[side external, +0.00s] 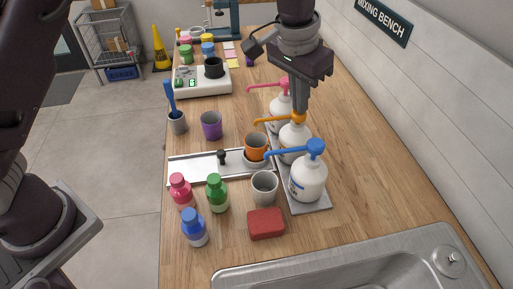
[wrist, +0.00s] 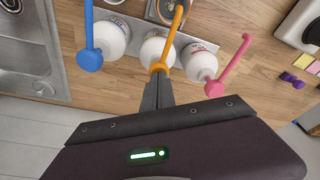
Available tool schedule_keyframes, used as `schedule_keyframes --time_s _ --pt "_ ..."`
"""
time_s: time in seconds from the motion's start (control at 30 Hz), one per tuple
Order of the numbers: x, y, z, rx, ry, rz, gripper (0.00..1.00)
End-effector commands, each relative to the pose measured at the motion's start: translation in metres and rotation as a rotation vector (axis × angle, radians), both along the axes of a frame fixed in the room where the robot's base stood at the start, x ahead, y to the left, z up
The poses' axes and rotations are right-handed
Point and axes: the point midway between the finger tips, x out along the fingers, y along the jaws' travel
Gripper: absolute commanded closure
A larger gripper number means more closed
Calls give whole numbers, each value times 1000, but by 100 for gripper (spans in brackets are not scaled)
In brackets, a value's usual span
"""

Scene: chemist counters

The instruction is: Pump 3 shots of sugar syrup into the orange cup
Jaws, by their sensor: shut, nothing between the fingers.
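The orange cup (side external: 256,146) stands upright on a round pad on the metal rail plate (side external: 190,168). Three white pump bottles stand in a row on a grey tray (side external: 315,207), with a pink pump (side external: 283,84), an orange pump (side external: 270,120) and a blue pump (side external: 315,148). The orange spout reaches left above the orange cup. My gripper (side external: 299,111) is shut and empty, pointing down right at the orange pump head; contact is hard to tell. The wrist view shows the fingertips (wrist: 159,77) at the orange pump head (wrist: 159,68). The labels are not readable.
A grey cup (side external: 264,187), a red sponge-like block (side external: 266,223) and pink, green and blue small bottles (side external: 217,193) stand in front. A purple cup (side external: 211,125) and scale (side external: 203,81) are behind. The sink (side external: 355,265) is at the near edge. Bench right of the tray is clear.

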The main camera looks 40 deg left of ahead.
Motion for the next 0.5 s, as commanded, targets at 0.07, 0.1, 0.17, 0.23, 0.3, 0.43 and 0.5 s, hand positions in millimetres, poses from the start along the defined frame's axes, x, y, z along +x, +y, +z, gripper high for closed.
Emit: schedule_keyframes --time_s 0.07,0.1,0.17,0.23,0.3,0.43,0.5 --pt "-1 0 -2 2 5 -1 100" --pt "-1 0 -2 2 5 -1 100" --pt "-1 0 -1 2 5 -1 100" --pt "-1 0 2 1 5 -1 100" --pt "-1 -1 7 1 4 -1 100" --pt "-1 -1 17 0 3 0 100" --pt "0 0 23 1 2 0 100"
